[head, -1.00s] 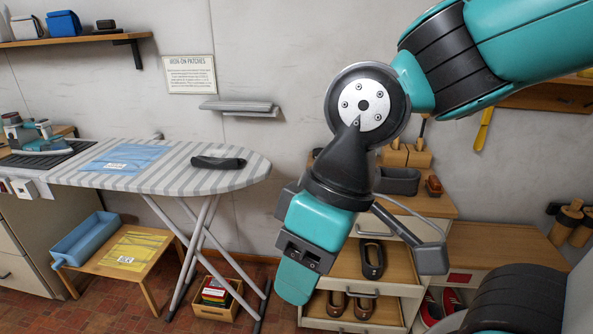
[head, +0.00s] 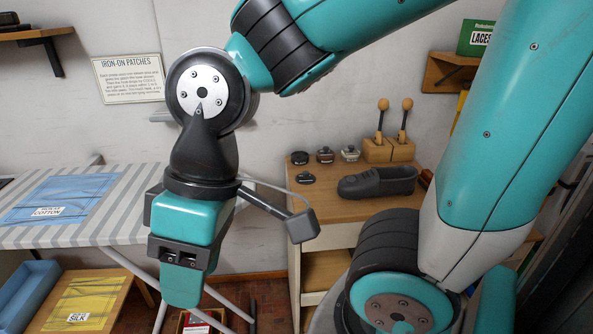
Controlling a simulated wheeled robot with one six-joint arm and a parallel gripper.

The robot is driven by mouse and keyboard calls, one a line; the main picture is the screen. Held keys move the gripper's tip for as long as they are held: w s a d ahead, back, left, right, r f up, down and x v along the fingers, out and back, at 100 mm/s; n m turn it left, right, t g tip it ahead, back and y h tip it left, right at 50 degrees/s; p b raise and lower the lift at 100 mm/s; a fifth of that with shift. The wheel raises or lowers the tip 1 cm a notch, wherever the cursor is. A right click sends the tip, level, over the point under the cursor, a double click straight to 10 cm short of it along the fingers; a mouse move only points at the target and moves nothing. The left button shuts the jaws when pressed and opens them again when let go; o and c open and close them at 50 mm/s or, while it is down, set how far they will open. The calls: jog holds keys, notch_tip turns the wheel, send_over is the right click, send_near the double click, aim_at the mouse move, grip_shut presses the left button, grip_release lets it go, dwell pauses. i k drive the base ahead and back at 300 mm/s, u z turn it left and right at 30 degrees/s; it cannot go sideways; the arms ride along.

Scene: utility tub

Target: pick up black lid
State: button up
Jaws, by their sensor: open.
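A small black lid (head: 305,178) with a knob lies on the wooden cabinet top (head: 330,207), left of the dark shoe (head: 378,182). Just behind it stands a small round black tin or jar (head: 299,158); whether it is open on top is hard to tell. My gripper (head: 182,300) points down at the left, in front of the ironing board, well away from the lid. It is open, seen side-on, with no object visible in it.
Two more small jars, one dark (head: 325,155) and one pale (head: 350,154), stand in a row behind the lid. A wooden block with two knobbed tools (head: 390,150) is behind the shoe. The striped ironing board (head: 120,205) is at left. The cabinet's front top is clear.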

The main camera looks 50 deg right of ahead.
aim_at(304, 178)
jog(key=z, duration=0.7)
jog(key=i, duration=0.85)
jog(key=z, duration=0.85)
